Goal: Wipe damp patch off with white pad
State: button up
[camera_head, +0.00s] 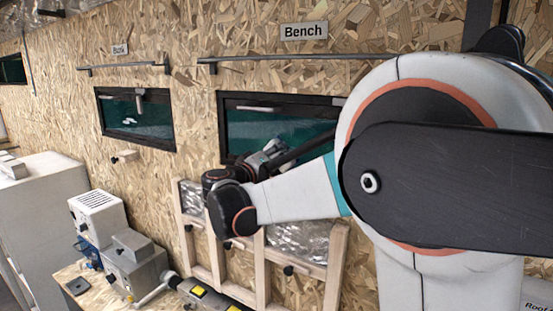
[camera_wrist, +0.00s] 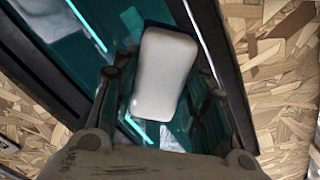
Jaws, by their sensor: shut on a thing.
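My gripper (camera_wrist: 163,78) is shut on the white pad (camera_wrist: 165,65), a rounded block held between its two fingers in the wrist view. Behind the pad is dark teal window glass in a black frame. In the head view my gripper (camera_head: 268,155) is in front of the window under the "Bench" sign (camera_head: 276,109), partly hidden by my arm; the pad cannot be made out there. I cannot pick out a damp patch for certain. Pale streaks (camera_wrist: 86,24) show on the glass in the wrist view, perhaps reflections. Whether the pad touches the glass cannot be told.
Metal rails (camera_head: 275,59) run above both windows. A wooden frame (camera_head: 254,275) stands below the Bench window. Boxy devices (camera_head: 135,265) stand on a worktop at lower left.

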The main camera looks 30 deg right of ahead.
jog(key=shift+s+d, duration=0.55)
jog(key=shift+s, duration=0.35)
jog(key=shift+s+d, duration=0.55)
jog(key=shift+s, duration=0.3)
jog(key=shift+w, duration=0.1)
jog(key=shift+w, duration=0.1)
jog(key=shift+w+a+b, duration=0.25)
jog(key=shift+w+a, duration=0.3)
jog(key=shift+w, duration=0.25)
jog(key=shift+w+a+b, duration=0.25)
jog(key=shift+w+a, duration=0.25)
jog(key=shift+w, duration=0.3)
jog(key=shift+v, duration=2.9)
jog(key=shift+a, duration=0.15)
